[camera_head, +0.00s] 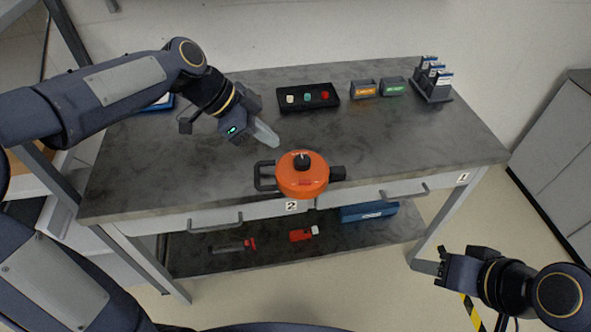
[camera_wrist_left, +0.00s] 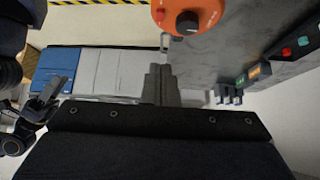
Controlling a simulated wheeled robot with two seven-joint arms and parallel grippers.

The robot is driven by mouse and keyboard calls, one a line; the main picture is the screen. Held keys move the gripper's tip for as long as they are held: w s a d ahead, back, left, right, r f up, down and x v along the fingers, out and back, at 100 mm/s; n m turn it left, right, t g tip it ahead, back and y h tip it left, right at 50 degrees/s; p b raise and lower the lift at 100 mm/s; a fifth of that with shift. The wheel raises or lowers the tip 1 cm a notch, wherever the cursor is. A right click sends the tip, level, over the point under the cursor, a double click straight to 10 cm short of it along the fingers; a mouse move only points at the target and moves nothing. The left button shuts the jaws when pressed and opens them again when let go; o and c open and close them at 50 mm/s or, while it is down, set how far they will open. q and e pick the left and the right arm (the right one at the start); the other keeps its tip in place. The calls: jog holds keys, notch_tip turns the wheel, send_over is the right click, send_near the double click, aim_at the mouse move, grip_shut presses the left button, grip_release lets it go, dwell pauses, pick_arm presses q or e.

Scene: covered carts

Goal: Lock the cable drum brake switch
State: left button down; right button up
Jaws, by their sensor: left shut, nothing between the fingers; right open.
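An orange cable drum (camera_head: 302,182) stands near the front edge of the dark table top in the head view, with a black handle on its left and a black block on its right. A dark knob (camera_head: 301,160) sits on its top. In the left wrist view the drum (camera_wrist_left: 205,14) is cut off at the top edge, its dark knob (camera_wrist_left: 187,22) facing me. My left gripper (camera_head: 270,138) is shut and empty, above the table just behind and left of the drum, apart from it. My right gripper (camera_head: 428,266) is open and empty, out in front of the table at the right.
A black box with several coloured buttons (camera_head: 308,97) lies at the back of the table (camera_head: 420,140). Two small labelled boxes (camera_head: 364,88) and a rack (camera_head: 432,85) stand right of it. Drawer handles (camera_head: 215,224) stick out in front. The lower shelf holds tools and a blue case (camera_head: 368,211).

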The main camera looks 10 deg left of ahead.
pick_arm(q)
jog(key=p, duration=0.1)
send_over(306, 180)
jog(key=a, duration=0.2)
jog(key=f, duration=0.7)
jog(key=shift+s+a, duration=0.2)
jog(key=shift+s, duration=0.15)
notch_tip(306, 180, down, 4)
jog(key=shift+r+p, duration=0.15)
jog(key=shift+p, duration=0.3)
jog(key=shift+f, duration=0.6)
